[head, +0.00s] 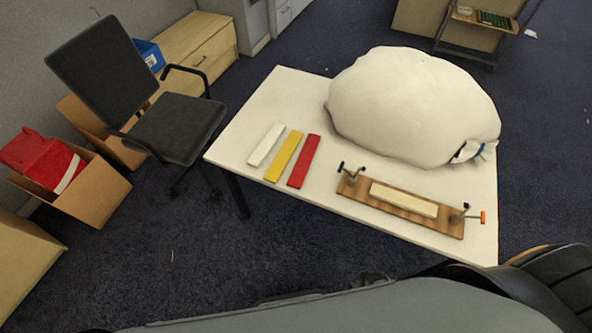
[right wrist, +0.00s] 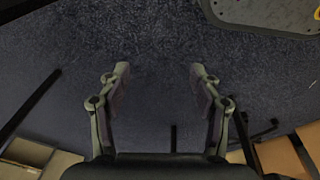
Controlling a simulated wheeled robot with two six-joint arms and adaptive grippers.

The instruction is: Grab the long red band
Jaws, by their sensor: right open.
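The long red band (head: 304,161) lies flat on the white table (head: 262,105). It is the rightmost of three parallel bands, beside a yellow band (head: 284,157) and a white band (head: 266,145). My right gripper (right wrist: 160,80) shows in the right wrist view, with its two fingers wide apart and nothing between them. Neither gripper's fingers show in the head view, so my left gripper is not seen.
A large white sack (head: 410,105) fills the table's far right. A wooden board (head: 362,190) with clamps and a pale block (head: 403,200) lies near the front edge. A black chair (head: 175,125) stands left of the table. A cardboard box (head: 90,198) holds a red item (head: 40,155).

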